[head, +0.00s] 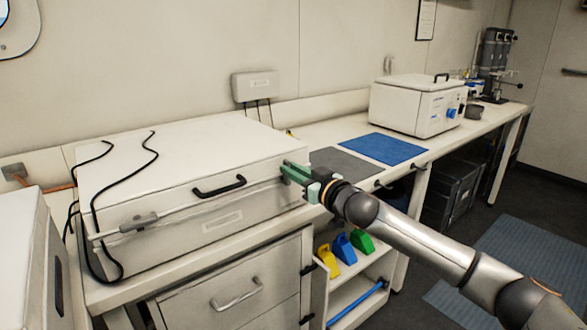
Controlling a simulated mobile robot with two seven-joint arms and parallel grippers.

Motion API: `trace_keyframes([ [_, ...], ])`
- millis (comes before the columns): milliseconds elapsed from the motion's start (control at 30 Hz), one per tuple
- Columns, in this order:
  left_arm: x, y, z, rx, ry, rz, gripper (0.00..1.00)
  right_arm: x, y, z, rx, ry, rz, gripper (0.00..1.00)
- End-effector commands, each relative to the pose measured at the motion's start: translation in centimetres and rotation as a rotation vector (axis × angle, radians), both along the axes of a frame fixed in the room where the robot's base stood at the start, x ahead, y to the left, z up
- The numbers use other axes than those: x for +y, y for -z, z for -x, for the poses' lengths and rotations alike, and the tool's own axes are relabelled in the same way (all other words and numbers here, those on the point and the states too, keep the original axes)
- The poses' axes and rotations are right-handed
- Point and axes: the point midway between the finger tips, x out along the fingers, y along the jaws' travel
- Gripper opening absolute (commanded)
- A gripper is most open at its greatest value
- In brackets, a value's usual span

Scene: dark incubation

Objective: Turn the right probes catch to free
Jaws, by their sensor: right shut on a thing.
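A large white box (200,222) with a black front handle (218,187) sits on the left part of the bench. A grey catch (138,222) is on its front at the left, with a thin rod-like edge beside it. My right gripper (287,174), with green fingers, is at the right end of the box front, near the lid seam. It is shut on the right probes catch, which the fingers hide almost entirely, so its turn position cannot be told. My left gripper is not in view.
Black cables (95,205) run over the box's left side. A grey mat (343,165) and a blue mat (383,149) lie on the bench to the right. A white lidded unit (405,108) stands farther back. Below are a drawer (236,300) and a shelf with coloured holders (342,248).

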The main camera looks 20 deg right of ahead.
Motion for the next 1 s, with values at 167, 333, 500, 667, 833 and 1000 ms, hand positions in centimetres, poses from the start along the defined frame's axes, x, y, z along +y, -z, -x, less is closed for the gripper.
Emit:
trace_keyframes([
  [167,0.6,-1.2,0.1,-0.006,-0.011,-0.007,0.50,0.2,-0.2,0.1,-0.035,-0.001,0.104,0.00],
  [333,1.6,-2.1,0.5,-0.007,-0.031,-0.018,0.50,0.5,-0.2,0.2,-0.086,0.000,0.245,0.00],
  [500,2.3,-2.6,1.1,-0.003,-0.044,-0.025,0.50,0.7,-0.1,0.3,-0.141,-0.001,0.398,0.00],
  [667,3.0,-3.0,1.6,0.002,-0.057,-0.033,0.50,0.9,0.2,0.3,-0.193,-0.001,0.542,0.00],
  [833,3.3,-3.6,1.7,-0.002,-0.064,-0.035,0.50,1.1,0.4,0.4,-0.250,-0.001,0.694,0.00],
  [1000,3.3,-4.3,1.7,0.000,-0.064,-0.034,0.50,1.3,0.7,0.5,-0.304,-0.001,0.847,0.00],
])
